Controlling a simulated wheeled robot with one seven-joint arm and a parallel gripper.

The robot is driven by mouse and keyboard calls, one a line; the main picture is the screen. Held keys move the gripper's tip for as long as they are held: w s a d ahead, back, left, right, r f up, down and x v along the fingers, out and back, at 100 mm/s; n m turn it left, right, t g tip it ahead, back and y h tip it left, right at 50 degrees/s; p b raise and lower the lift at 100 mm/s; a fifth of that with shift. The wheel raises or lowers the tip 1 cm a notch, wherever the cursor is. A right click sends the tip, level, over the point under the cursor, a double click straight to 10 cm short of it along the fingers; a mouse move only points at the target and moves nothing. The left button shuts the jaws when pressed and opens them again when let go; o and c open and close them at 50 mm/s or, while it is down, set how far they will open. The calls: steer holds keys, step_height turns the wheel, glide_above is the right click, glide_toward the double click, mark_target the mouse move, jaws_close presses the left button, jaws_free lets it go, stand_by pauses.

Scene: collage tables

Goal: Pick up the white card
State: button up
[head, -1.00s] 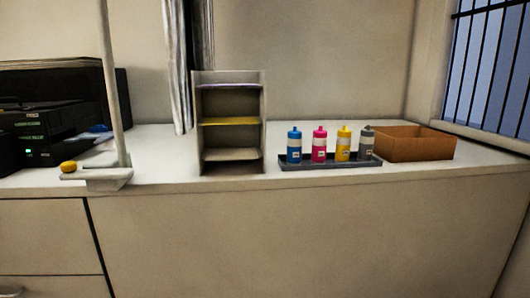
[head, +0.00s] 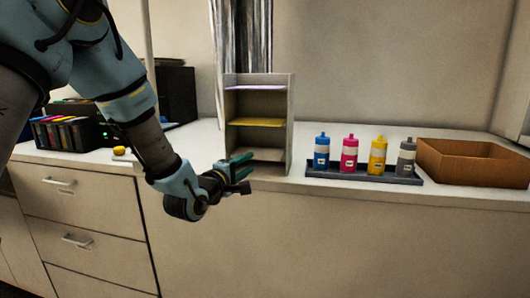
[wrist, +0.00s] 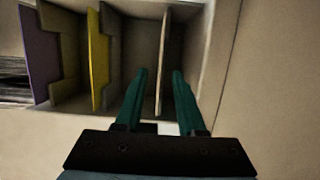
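The white card (wrist: 162,72) shows edge-on in the wrist view, in one slot of a small shelf rack. In the head view the white card (head: 262,154) is the pale sheet at the lowest shelf, partly hidden by my gripper. My gripper (head: 248,170) is at the rack's open front, low down. In the wrist view my gripper (wrist: 160,75) is open, with one teal finger on each side of the card's edge. I cannot tell whether either finger touches it.
The rack (head: 290,125) also holds a yellow card (head: 257,122) and a lavender card (head: 256,87) higher up. To its right stand a dark tray (head: 350,178) with several bottles and an open brown box (head: 470,170). A yellow object (head: 119,151) lies left.

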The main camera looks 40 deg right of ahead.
mark_target(258, 156)
steer(key=shift+p+x, duration=1.65)
steer(key=shift+x, duration=1.9)
steer(key=shift+w+f, duration=0.1)
steer(key=shift+w, duration=0.1)
jaws_close()
steer(key=shift+a, duration=0.1)
